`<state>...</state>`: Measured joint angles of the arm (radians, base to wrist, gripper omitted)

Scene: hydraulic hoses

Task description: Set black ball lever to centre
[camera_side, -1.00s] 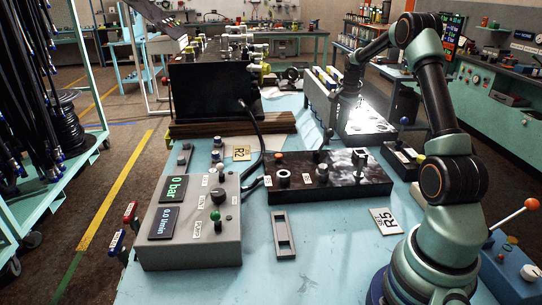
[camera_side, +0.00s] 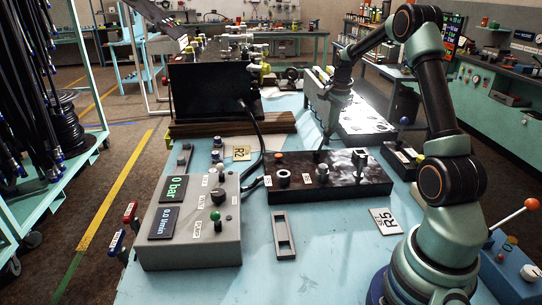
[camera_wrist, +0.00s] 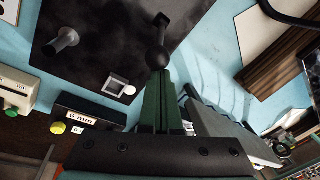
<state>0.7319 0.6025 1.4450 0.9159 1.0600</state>
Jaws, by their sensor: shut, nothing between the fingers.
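The black ball lever (camera_wrist: 158,60) shows in the wrist view, with its ball directly in front of my fingertips and its dark stem running up to a mount on the black block. My gripper (camera_wrist: 160,78) is shut and empty, its green fingers together and pointing at the ball. I cannot tell whether they touch it. In the side view my gripper (camera_side: 326,142) is low over the far edge of the black block (camera_side: 345,188). The lever is hard to make out there against the dark fingers, so its exact setting is unclear.
The black block carries a grey post (camera_wrist: 66,40) and a small square fitting (camera_wrist: 117,86). A grey control box (camera_side: 190,245) with displays stands at the left. A blue-ball lever (camera_side: 404,121) rises at the right. A stack of brown boards (camera_side: 235,123) lies behind.

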